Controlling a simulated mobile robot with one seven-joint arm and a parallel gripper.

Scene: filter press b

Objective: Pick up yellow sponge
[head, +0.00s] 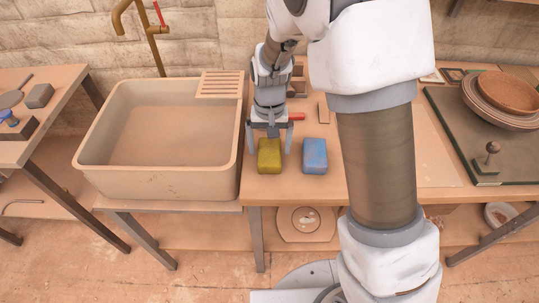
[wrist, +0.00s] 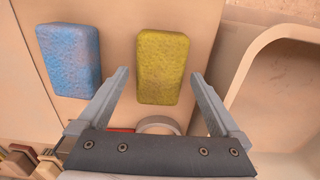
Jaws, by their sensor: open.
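The yellow sponge (head: 269,155) lies on the wooden table just right of the sink, and it also shows in the wrist view (wrist: 162,66). My gripper (head: 269,143) is above and slightly behind it in the head view, pointing down. In the wrist view my gripper (wrist: 160,80) is open and empty, with one finger on each side of the near part of the sponge. I cannot tell how far the fingertips are above the table. No contact with the sponge shows.
A blue sponge (head: 315,156) lies beside the yellow one, with a small gap, outside my finger in the wrist view (wrist: 69,58). The beige sink (head: 160,183) with its raised rim stands close on the left. A red-handled item (head: 296,116) lies behind.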

